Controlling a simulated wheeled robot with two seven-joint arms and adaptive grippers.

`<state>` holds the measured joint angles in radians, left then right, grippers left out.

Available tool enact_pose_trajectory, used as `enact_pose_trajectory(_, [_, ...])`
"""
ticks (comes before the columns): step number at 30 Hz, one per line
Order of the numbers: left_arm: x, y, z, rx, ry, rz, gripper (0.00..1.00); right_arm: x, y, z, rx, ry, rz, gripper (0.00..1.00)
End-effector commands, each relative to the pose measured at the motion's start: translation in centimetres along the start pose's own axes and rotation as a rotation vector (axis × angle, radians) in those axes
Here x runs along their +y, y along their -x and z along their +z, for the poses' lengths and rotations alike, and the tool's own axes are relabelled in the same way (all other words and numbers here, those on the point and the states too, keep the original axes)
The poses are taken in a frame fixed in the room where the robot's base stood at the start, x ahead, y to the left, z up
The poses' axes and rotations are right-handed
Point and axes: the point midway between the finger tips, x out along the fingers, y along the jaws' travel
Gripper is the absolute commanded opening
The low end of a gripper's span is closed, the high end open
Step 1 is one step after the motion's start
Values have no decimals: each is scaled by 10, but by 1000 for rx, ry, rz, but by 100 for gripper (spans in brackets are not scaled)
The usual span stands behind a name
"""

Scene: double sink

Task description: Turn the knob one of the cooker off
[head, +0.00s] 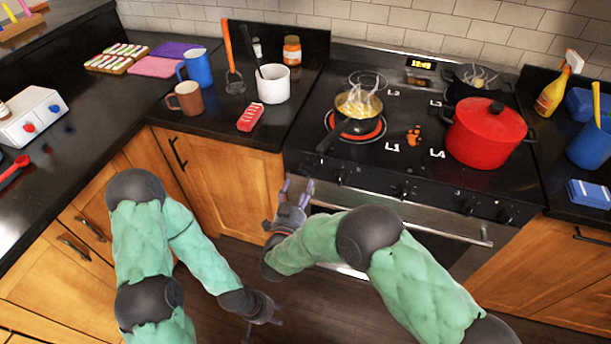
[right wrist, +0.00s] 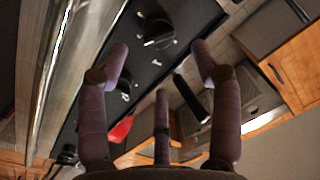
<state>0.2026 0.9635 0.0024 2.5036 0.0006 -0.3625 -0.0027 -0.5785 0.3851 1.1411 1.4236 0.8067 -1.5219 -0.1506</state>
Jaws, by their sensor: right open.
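The cooker (head: 395,215) has a row of dark knobs along its front. The leftmost knob (head: 341,177) is just right of my right gripper (head: 293,197), which is at the cooker's front left edge. In the right wrist view my right gripper (right wrist: 161,55) is open and empty. A black knob (right wrist: 158,33) shows between its fingertips, apparently not gripped. A frying pan (head: 352,122) with food sits on a glowing red burner. My left gripper (head: 262,318) hangs low over the floor, away from the cooker, its prongs apart and empty.
A red pot (head: 484,132) and a black pot (head: 476,84) stand on the cooktop's right. The oven handle (head: 440,228) runs below the knobs. A mug (head: 186,98) and a white utensil holder (head: 273,84) stand on the left counter. The floor before the cooker is clear.

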Motion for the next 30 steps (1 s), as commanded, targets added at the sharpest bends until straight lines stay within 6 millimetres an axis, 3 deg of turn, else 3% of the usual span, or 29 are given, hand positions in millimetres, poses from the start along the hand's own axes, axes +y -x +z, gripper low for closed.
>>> enact_pose_trajectory(6, [-5, -15, -1, 0, 0, 0, 40, 2, -40, 2, 1, -1, 2, 65])
enact_pose_trajectory(12, [-8, -22, -1, 0, 0, 0, 40, 1, -62, 2, 0, 0, 0, 65])
enact_pose_trajectory(25, [-8, -23, -1, 0, 0, 0, 40, 0, -70, 0, -1, 1, -1, 65])
enact_pose_trajectory(30, [-8, -23, -1, 0, 0, 0, 40, 0, -70, 0, -1, 1, -1, 17])
